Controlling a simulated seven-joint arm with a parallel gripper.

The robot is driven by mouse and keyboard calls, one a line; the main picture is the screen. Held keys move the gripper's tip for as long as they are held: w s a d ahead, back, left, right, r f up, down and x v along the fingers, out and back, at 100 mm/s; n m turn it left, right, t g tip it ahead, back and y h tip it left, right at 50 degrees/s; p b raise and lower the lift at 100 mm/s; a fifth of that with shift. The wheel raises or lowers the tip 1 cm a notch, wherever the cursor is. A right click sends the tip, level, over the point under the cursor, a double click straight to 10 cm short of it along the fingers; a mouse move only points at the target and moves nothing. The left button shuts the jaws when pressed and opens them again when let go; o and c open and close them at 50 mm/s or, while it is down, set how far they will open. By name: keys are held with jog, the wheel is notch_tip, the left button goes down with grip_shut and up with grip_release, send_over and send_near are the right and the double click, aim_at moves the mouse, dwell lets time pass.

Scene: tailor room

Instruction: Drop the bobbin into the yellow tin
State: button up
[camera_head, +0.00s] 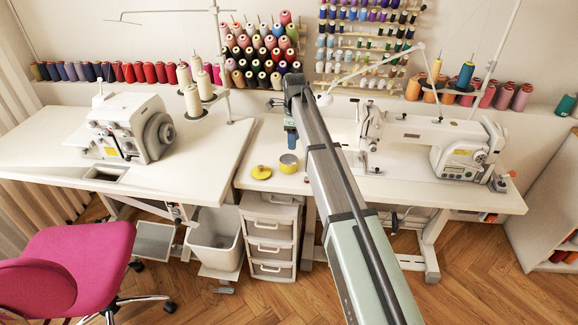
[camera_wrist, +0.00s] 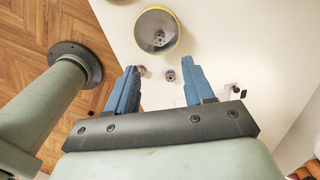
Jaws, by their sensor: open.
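The yellow tin (camera_wrist: 176,14) stands open on the white table at the top of the wrist view. A small grey spool-like thing, seemingly a bobbin (camera_wrist: 159,38), lies inside it. In the head view the tin (camera_head: 288,167) is just below my gripper (camera_head: 291,140). In the wrist view my gripper (camera_wrist: 157,88) is open, with its blue fingers wide apart and nothing held. Two small round things, which look like bobbins, sit on the table beyond the fingertips: a reddish one (camera_wrist: 142,71) and a greyish-purple one (camera_wrist: 170,75).
A sewing machine (camera_head: 455,145) stands to the right, and another machine (camera_head: 130,127) on the left table. Thread racks (camera_head: 262,55) line the wall. A drawer unit (camera_head: 270,235) is below the table's front edge.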

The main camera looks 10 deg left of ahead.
notch_tip(320, 180, up, 7)
dwell(0.3)
dwell(0.4)
jog(key=s+d+f+n+t+h, duration=0.1)
jog(key=s+d+f+n, duration=0.3)
jog(key=s+d+f, duration=1)
jog(key=s+d+f+n+g, duration=0.1)
jog(key=s+d+f+n, duration=0.25)
jog(key=s+f, duration=0.45)
jog(key=s+d+f+n+g, duration=0.15)
jog(key=s+d+f, duration=0.35)
jog(key=f, duration=0.8)
jog(key=s+d+f+n+g, duration=0.1)
jog(key=s+f+n, duration=0.2)
jog(key=s+f, duration=0.3)
jog(key=s+d+f+n+g, duration=0.2)
jog(key=s+f, duration=0.4)
jog(key=s, duration=1)
jog(key=s+d+f+n+g+y, duration=0.1)
jog(key=s+d+f+n+g, duration=0.1)
jog(key=s+f+n, duration=0.2)
jog(key=s+f, duration=0.3)
jog(key=s, duration=0.4)
jog(key=shift+d+n, duration=0.25)
jog(key=shift+n, duration=0.15)
